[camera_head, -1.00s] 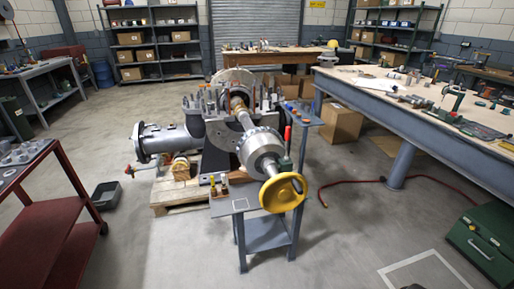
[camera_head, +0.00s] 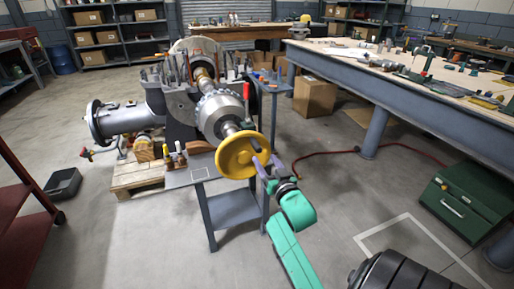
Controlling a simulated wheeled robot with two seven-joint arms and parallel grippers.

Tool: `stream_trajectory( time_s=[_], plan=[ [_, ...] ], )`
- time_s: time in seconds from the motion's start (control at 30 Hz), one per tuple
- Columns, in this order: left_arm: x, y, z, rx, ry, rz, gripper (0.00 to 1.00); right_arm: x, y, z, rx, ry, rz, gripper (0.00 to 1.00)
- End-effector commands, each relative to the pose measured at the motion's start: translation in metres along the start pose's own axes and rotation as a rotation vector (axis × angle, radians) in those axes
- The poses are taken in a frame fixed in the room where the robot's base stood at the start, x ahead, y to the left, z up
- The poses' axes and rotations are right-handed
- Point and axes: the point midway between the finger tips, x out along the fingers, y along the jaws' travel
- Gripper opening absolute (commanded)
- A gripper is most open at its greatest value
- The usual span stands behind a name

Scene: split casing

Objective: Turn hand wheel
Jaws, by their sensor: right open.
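The yellow hand wheel (camera_head: 234,157) sits on the front end of the metal shaft of the split casing machine, facing me at a tilt. My left gripper is out of view.
The casing (camera_head: 180,107) stands on a wooden pallet (camera_head: 137,180). A small grey stand (camera_head: 232,207) is below the wheel. A long workbench (camera_head: 340,91) runs along the right. A green toolbox (camera_head: 465,208) sits at right. Open floor lies in front.

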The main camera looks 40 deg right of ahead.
Motion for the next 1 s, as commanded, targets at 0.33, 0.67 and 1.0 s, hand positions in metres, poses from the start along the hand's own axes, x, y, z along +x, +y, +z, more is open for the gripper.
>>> stream_trajectory(
  time_s=[0.33, 0.67, 1.0],
  plan=[
    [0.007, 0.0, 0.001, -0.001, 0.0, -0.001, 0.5, 0.086, 0.0, 0.001, -0.001, 0.001, 0.0, 0.63],
    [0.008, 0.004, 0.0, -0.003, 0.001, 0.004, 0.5, 0.1, 0.0, 0.001, -0.002, -0.002, -0.001, 0.63],
    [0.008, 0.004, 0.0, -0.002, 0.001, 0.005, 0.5, 0.1, -0.001, 0.001, -0.001, -0.002, -0.001, 0.0]
  ],
)
